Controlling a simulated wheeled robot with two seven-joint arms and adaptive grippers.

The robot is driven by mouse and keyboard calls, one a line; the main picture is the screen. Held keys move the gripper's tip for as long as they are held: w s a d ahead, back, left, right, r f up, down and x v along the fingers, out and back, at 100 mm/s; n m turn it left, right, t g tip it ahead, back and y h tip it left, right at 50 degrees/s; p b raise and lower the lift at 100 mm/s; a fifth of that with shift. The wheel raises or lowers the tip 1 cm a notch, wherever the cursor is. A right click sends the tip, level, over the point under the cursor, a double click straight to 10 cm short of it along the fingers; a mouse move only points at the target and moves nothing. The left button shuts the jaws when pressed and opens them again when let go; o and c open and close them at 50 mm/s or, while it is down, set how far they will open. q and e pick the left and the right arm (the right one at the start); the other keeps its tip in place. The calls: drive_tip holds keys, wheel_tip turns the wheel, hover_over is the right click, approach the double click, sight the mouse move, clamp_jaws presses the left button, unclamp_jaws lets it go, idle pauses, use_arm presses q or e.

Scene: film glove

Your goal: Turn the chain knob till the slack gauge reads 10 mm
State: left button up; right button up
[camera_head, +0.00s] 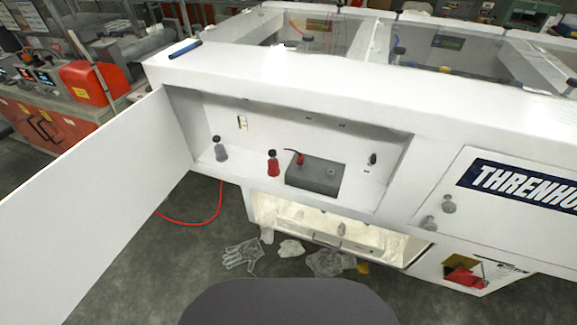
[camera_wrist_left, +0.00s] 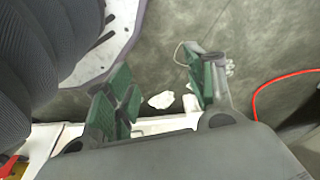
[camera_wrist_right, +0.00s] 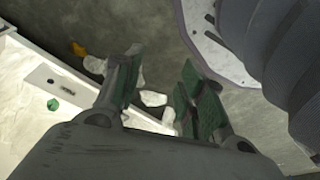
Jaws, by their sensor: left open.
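An open compartment (camera_head: 290,122) in the white machine shows in the head view. A small black knob-like part (camera_head: 372,159) sits at its right end; I cannot tell if it is the chain knob. A small pale plate with dark and orange marks (camera_head: 242,123) is on the back wall. It may be the slack gauge, but it is too small to read. My left gripper (camera_wrist_left: 160,92) is open and empty, above the floor in the left wrist view. My right gripper (camera_wrist_right: 160,95) is open and empty in the right wrist view. Neither gripper shows in the head view.
A grey bottle (camera_head: 220,149), a red bottle (camera_head: 273,164) and a grey box (camera_head: 316,175) stand on the compartment floor. The open white door (camera_head: 100,205) juts out at left. A red hose (camera_head: 190,222) and crumpled film (camera_head: 290,248) lie on the floor below.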

use_arm(q)
drive_tip(key=s+a+r+p, duration=0.1)
drive_tip(key=s+a+p, duration=0.2)
drive_tip(key=s+p, duration=0.5)
drive_tip(key=s+a+r+g+p, duration=0.1)
drive_tip(key=s+a+r+p, duration=0.1)
drive_tip(key=s+p, duration=0.6)
drive_tip(key=shift+s+a+y, duration=0.4)
drive_tip(key=shift+s+a, duration=0.2)
drive_tip(key=shift+s, duration=0.05)
use_arm(e)
drive_tip(key=s+d+r, duration=0.1)
drive_tip(key=s+d, duration=0.2)
drive_tip(key=s, duration=0.5)
drive_tip(key=s+d+r+g, duration=0.1)
drive_tip(key=s+d+r, duration=0.1)
drive_tip(key=s, duration=0.7)
drive_tip(key=shift+d+h, duration=0.4)
drive_tip(key=shift+d, duration=0.2)
drive_tip(key=shift+s, duration=0.1)
use_arm(q)
wheel_tip(320, 180, down, 4)
drive_tip(key=b, duration=0.4)
drive_tip(key=shift+f, duration=0.2)
use_arm(e)
wheel_tip(320, 180, down, 4)
drive_tip(key=shift+f, duration=0.2)
